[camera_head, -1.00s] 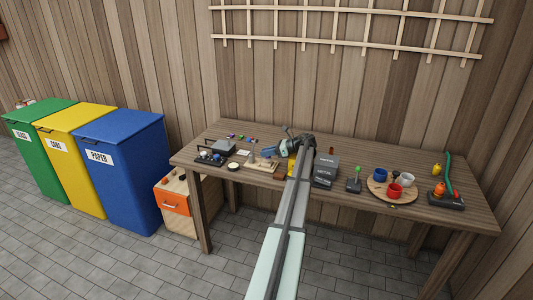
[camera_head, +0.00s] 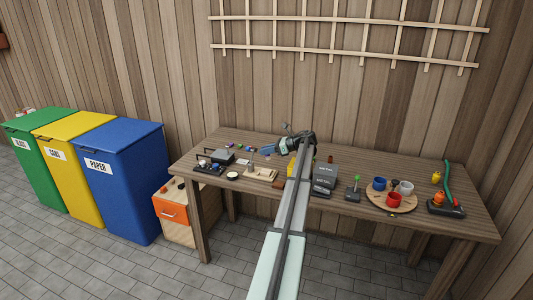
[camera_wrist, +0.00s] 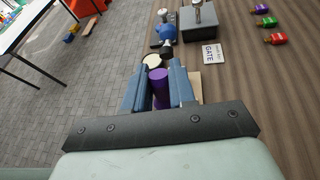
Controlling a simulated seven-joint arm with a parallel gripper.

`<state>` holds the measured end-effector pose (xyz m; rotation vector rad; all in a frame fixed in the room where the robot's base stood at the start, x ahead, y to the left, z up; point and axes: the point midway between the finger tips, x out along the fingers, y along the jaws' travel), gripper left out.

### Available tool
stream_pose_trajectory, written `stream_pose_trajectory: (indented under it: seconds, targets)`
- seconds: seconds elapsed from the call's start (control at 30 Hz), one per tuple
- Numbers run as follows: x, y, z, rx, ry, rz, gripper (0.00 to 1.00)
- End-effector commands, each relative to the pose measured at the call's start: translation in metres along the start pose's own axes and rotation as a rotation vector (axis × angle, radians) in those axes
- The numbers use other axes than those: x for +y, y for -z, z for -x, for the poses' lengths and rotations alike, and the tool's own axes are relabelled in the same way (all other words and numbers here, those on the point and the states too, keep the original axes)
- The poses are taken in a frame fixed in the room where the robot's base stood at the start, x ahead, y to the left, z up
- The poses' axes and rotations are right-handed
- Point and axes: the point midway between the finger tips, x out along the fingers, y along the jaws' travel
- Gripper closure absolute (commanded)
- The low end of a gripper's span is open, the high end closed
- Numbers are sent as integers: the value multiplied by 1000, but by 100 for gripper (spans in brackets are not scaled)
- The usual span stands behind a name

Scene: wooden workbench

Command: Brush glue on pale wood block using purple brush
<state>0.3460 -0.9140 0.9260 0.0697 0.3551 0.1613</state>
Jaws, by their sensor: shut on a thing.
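My gripper (camera_wrist: 158,88) is shut on the purple brush (camera_wrist: 160,90), whose purple handle shows between the blue fingers in the wrist view. The lower part of the brush is hidden. In the head view my gripper (camera_head: 270,150) is over the back of the bench, above a pale wooden tray-like piece (camera_head: 262,176). A pale tan surface (camera_wrist: 196,82) shows past the right finger in the wrist view; I cannot tell whether it is the pale wood block. A round cream-topped dish (camera_wrist: 152,60) lies beyond the fingertips; it also shows in the head view (camera_head: 232,175).
A grey box (camera_wrist: 200,22), a blue round object (camera_wrist: 166,33) and a "GATE" card (camera_wrist: 212,54) stand beyond the gripper. Several small coloured bottles (camera_wrist: 266,22) are at right. Metal boxes (camera_head: 325,176) and a round board (camera_head: 391,205) with cups lie right of my arm.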

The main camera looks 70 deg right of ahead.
Motion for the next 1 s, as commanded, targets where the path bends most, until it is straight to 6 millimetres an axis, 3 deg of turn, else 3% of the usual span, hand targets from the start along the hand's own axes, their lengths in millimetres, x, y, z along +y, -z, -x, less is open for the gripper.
stream_pose_trajectory:
  seconds: [0.27, 0.63, 1.0]
  targets:
    - [0, -4, 1, 0, 0, 1, 100]
    - [3, -27, 10, 0, -1, 0, 100]
    - [5, -29, 6, 0, -4, 0, 100]
